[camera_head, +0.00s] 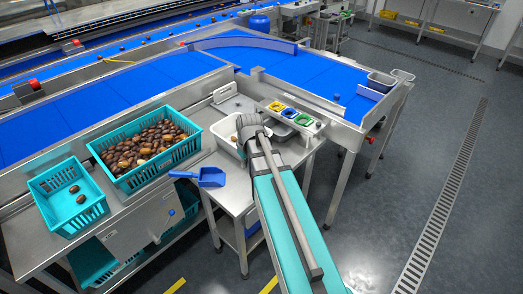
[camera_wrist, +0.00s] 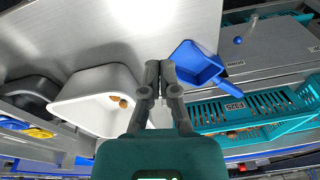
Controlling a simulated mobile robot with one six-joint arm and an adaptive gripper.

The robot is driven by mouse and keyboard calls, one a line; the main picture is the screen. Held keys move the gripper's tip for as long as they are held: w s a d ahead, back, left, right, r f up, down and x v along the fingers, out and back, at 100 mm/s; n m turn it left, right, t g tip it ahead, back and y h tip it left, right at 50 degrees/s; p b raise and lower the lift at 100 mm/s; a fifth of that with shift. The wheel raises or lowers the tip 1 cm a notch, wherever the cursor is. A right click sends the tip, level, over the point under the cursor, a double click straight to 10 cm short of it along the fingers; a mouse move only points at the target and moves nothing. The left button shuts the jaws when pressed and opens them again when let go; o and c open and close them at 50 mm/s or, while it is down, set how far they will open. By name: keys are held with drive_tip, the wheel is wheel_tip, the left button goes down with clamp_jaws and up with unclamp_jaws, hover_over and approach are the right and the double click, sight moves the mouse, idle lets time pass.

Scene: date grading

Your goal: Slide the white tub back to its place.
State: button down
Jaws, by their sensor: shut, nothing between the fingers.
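The white tub (camera_head: 222,132) stands on the steel side table, partly hidden by my arm in the head view. In the wrist view, the white tub (camera_wrist: 75,112) is left of my fingers, with a couple of brown dates inside. My gripper (camera_wrist: 160,66) is shut and empty, its fingertips close together. In the wrist view its fingers are beside the tub's right-hand end; I cannot tell whether they touch it. In the head view my gripper (camera_head: 250,127) hides part of the tub's right side.
A blue scoop (camera_head: 211,178) lies on the table, right of my fingers in the wrist view (camera_wrist: 199,66). A dark tub (camera_wrist: 32,88) is beside the white one. A teal crate of dates (camera_head: 160,176) and a smaller teal crate (camera_head: 87,219) stand left. Bare steel lies above my fingers.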

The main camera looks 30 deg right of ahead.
drive_tip(key=w+d+n+t, duration=0.1)
drive_tip(key=w+d, duration=0.2)
drive_tip(key=d, duration=0.5)
drive_tip(key=w+d+n, duration=0.1)
drive_tip(key=w+d, duration=0.2)
drive_tip(key=d, duration=0.5)
drive_tip(key=shift+w+d+t, duration=0.15)
drive_tip(key=shift+w+t, duration=0.25)
drive_tip(key=shift+f+b, duration=0.15)
drive_tip(key=shift+b, duration=0.25)
drive_tip(key=b+x, duration=0.9)
drive_tip(key=x, duration=0.1)
drive_tip(key=shift+w+a, duration=0.3)
drive_tip(key=shift+w, duration=0.3)
drive_tip(key=shift+w+a, duration=0.25)
drive_tip(key=shift+w, duration=0.4)
drive_tip(key=shift+w+a, duration=0.3)
drive_tip(key=shift+w, duration=0.3)
drive_tip(key=shift+w, duration=0.1)
